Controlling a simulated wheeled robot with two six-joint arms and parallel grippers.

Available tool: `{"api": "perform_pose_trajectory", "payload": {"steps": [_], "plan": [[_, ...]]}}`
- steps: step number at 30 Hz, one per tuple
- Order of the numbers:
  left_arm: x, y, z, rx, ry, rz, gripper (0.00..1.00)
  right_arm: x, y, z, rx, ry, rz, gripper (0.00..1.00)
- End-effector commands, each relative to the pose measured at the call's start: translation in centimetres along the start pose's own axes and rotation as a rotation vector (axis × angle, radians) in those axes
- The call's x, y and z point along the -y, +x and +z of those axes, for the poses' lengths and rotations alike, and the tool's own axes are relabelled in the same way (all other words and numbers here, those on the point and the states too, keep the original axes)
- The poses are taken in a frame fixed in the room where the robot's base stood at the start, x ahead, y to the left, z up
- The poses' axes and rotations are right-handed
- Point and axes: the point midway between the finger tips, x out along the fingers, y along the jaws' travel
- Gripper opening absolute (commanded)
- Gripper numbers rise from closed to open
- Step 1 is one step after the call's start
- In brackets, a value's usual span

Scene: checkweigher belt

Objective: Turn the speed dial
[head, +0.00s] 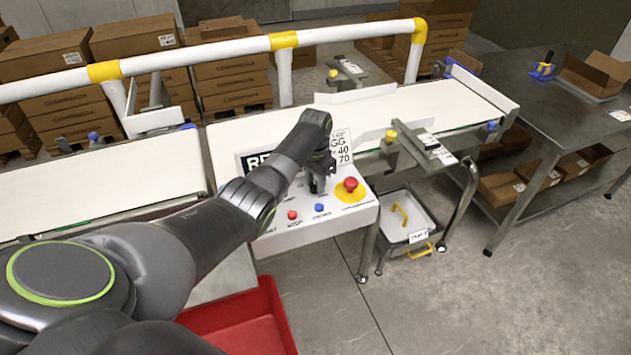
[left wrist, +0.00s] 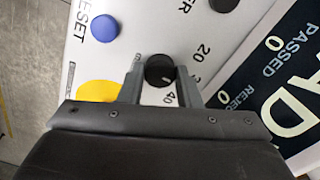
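The speed dial (left wrist: 160,70) is a round black knob with a small white mark on the pale control panel (head: 335,215). Printed numbers 20 and 40 stand beside it in the left wrist view. My left gripper (head: 319,184) is down at the panel, and in the left wrist view its two fingers (left wrist: 161,75) lie on either side of the dial, apparently touching it. In the head view my gripper hides the dial. My right gripper is not in view.
A red emergency button (head: 350,183) on yellow sits right of my gripper. A red button (head: 292,215) and a blue button (head: 319,208) are below it. A display (left wrist: 275,90) lies close by. The belt (head: 420,105) runs behind; a red bin (head: 285,325) stands in front.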

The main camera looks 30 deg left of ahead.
Motion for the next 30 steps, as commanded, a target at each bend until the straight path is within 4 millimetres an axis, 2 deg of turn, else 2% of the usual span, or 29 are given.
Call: {"api": "perform_pose_trajectory", "payload": {"steps": [1, 4, 11, 17, 30], "plan": [[0.0, 0.0, 0.0, 0.000, 0.000, 0.000, 0.21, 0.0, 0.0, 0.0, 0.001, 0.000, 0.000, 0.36], [0.0, 0.0, 0.0, 0.000, 0.000, 0.000, 0.08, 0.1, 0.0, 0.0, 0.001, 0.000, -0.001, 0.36], [0.0, -0.1, 0.0, 0.001, 0.021, 0.001, 0.07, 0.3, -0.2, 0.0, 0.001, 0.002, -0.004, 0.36], [0.0, -0.2, 0.0, 0.002, 0.105, 0.002, 0.07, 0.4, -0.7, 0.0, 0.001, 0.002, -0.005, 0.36], [0.0, -0.2, 0.0, 0.000, 0.465, 0.001, 0.07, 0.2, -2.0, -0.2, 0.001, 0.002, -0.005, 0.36]]}}
